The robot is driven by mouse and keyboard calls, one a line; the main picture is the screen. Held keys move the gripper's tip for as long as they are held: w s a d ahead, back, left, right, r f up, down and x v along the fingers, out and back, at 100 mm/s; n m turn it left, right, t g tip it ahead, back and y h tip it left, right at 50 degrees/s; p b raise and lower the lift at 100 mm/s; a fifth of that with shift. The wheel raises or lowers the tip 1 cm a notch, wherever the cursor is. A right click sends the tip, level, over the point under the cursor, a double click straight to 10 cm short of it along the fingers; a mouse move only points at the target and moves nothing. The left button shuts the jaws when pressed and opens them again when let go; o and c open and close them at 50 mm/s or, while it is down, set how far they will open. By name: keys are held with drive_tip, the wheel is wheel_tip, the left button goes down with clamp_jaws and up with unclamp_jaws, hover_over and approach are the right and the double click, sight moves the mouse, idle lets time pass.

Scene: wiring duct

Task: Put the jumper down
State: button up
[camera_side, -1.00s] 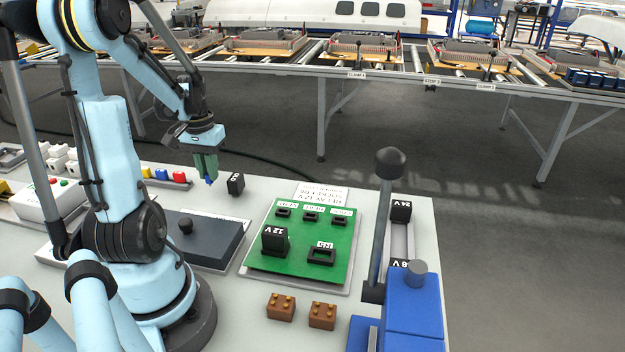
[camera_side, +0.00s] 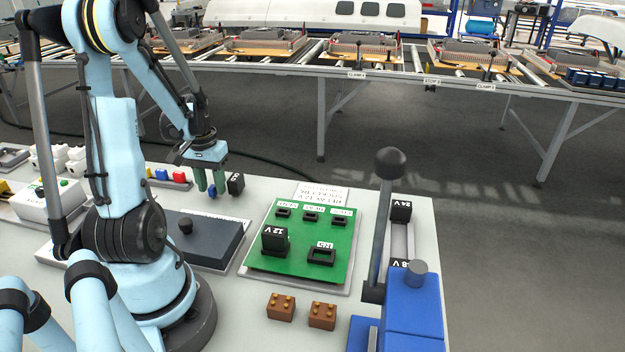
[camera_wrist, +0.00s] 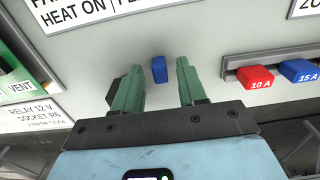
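The jumper is a small blue block (camera_side: 212,192) below and between my fingertips in the side view. In the wrist view the blue jumper (camera_wrist: 159,69) stands on the pale bench top, with a gap to the finger on each side. My gripper (camera_side: 211,188) is open, low over the bench. In the wrist view both green fingers of my gripper (camera_wrist: 160,80) are spread apart and neither touches the jumper.
A black relay (camera_side: 236,184) stands close to the right of my gripper. Red, blue and yellow fuses sit in a rack behind; a red 10 A fuse (camera_wrist: 256,77) shows at right in the wrist view. The green board (camera_side: 300,262) lies to the right.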

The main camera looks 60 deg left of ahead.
sight(213, 187)
wheel_tip(213, 187, up, 12)
drive_tip(key=w+d+m+t, duration=0.2)
drive_tip(key=w+d+m, duration=0.1)
drive_tip(key=d, duration=0.6)
drive_tip(key=w+d+m+t, duration=0.2)
drive_tip(key=w+d+m, duration=0.1)
drive_tip(key=d, duration=0.7)
drive_tip(key=w+d+m+t, duration=0.3)
drive_tip(key=w+d, duration=0.2)
drive_tip(key=d, duration=0.5)
drive_tip(key=shift+w+d+r, duration=0.15)
drive_tip(key=shift+d, duration=0.05)
